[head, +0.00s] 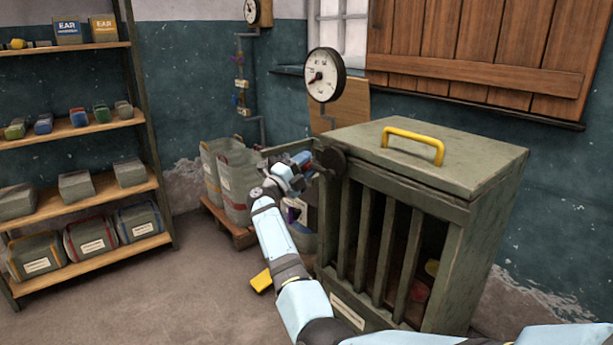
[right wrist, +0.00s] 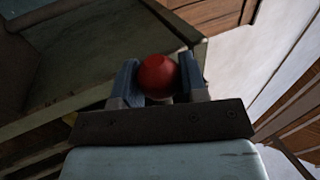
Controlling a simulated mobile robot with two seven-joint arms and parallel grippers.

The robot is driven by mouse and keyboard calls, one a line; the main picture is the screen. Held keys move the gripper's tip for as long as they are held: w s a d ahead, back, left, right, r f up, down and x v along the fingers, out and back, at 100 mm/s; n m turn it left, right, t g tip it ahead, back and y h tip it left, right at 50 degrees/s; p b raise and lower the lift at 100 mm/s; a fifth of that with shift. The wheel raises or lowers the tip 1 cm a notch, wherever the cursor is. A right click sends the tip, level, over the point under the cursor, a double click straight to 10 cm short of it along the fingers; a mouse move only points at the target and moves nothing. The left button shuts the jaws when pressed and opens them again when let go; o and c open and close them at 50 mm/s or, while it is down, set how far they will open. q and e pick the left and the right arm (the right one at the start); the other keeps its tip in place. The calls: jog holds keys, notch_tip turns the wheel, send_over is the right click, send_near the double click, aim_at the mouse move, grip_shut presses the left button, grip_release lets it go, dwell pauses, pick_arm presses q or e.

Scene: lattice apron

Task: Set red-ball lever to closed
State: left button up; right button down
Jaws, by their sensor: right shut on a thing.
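My right gripper (head: 306,166) reaches to the far left side of the green slatted cabinet (head: 455,160). In the right wrist view, its two blue fingers are shut on the red ball (right wrist: 158,76), one on each side. The ball fills the space between the fingertips. The lever's shaft is hidden behind the ball and the gripper. My left gripper is not in view.
The cabinet has a yellow handle (head: 413,145) on top and stands close to my right arm. A round gauge (head: 325,75) is behind the gripper. Grey sacks (head: 236,180) stand on a pallet to the left.

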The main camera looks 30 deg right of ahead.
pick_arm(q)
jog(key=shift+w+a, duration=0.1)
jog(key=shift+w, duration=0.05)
pick_arm(e)
jog(key=shift+r+m, duration=0.25)
jog(key=shift+m, duration=0.15)
jog(key=c, duration=1)
grip_release()
pick_arm(q)
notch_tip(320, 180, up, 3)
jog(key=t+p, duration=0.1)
jog(key=p, duration=0.1)
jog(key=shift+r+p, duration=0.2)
jog(key=shift+p, duration=0.15)
pick_arm(e)
jog(key=v, duration=1.3)
jog(key=shift+w+a, duration=0.1)
jog(key=shift+a, duration=0.3)
